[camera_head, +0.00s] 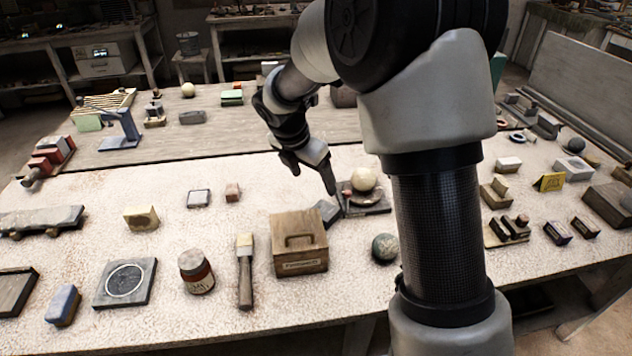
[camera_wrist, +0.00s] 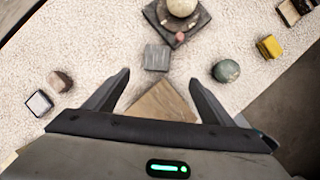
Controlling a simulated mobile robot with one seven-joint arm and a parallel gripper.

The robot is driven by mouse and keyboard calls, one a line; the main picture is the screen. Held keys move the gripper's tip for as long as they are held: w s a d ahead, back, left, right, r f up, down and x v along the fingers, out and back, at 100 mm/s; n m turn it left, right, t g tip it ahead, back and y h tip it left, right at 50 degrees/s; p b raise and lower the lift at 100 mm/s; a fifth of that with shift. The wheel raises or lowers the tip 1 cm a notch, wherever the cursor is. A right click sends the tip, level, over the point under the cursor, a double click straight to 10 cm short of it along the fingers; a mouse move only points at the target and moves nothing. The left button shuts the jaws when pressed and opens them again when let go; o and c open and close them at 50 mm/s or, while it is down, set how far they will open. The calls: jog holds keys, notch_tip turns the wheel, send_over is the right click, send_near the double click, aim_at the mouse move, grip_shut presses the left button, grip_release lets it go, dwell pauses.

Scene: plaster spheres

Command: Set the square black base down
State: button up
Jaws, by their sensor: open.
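The wooden box (camera_head: 299,243) with a handle stands just in front of the block. A dark greenish sphere (camera_head: 385,247) is at its right. A brush (camera_head: 245,271), a jar (camera_head: 196,271) and a small dark-edged square (camera_head: 199,198) are to the left. Table between them is bare.

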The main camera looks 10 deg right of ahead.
jog(key=f, duration=0.1)
send_over(323, 210)
jog(key=s+a, duration=0.1)
jog(key=s, duration=0.1)
jog(key=shift+n, duration=0.3)
notch_tip(323, 210, down, 11)
jog(key=shift+f+b, duration=0.1)
jog(key=shift+b, duration=0.35)
jog(key=x, duration=0.4)
jog(key=shift+w+a+f, duration=0.1)
jog(key=shift+a+f, duration=0.05)
jog(key=shift+a, duration=0.15)
jog(key=shift+w+d+f, duration=0.15)
jog(key=shift+d+f, duration=0.05)
jog(key=shift+f, duration=0.25)
jog(key=shift+r, duration=0.1)
jog(key=c, duration=1.7)
